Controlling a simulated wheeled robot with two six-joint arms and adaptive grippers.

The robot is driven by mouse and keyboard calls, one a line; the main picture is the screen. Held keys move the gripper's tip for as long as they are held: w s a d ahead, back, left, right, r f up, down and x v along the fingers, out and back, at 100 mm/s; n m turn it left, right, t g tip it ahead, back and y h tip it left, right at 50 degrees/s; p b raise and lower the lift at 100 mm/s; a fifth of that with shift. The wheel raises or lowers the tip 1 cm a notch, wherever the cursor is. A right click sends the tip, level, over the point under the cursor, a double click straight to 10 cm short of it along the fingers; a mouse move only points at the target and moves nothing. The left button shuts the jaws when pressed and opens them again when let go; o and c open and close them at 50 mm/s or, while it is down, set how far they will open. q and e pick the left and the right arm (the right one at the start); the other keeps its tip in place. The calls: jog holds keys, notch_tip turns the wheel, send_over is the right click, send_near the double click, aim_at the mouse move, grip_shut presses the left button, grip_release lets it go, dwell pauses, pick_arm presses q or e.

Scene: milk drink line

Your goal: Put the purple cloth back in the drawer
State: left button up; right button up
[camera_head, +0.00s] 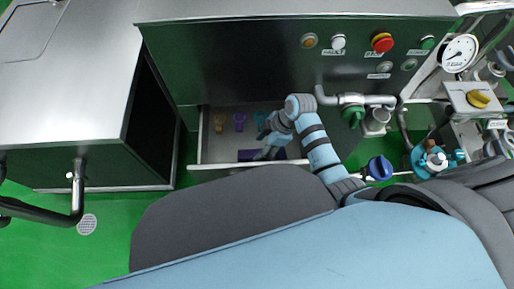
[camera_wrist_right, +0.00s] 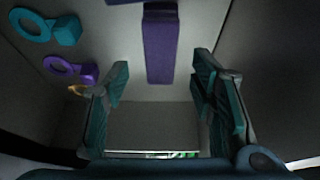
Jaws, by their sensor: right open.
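The purple cloth (camera_head: 248,155) lies in the open drawer (camera_head: 197,148), near its front edge, partly hidden by my right gripper in the head view. In the right wrist view the cloth (camera_wrist_right: 159,45) is a long folded strip lying flat on the pale drawer floor. My right gripper (camera_head: 265,153) is inside the drawer, pointing down beside the cloth. In the wrist view its teal fingers (camera_wrist_right: 161,68) are spread wide with nothing between them, and the cloth's near end lies between and beyond the tips. My left gripper is out of view.
Several small ring-handled pieces lie in the drawer's back left: orange (camera_head: 219,122), purple (camera_head: 239,121) and teal (camera_head: 260,119). The cabinet panel (camera_head: 270,60) with buttons rises behind. A steel counter (camera_head: 70,70) stands left. A blue valve knob (camera_head: 380,167) is right of the drawer.

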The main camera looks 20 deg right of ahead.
jog(key=p+v, duration=0.1)
jog(key=v, duration=0.5)
jog(key=shift+r+p, duration=0.3)
jog(key=shift+d, duration=0.1)
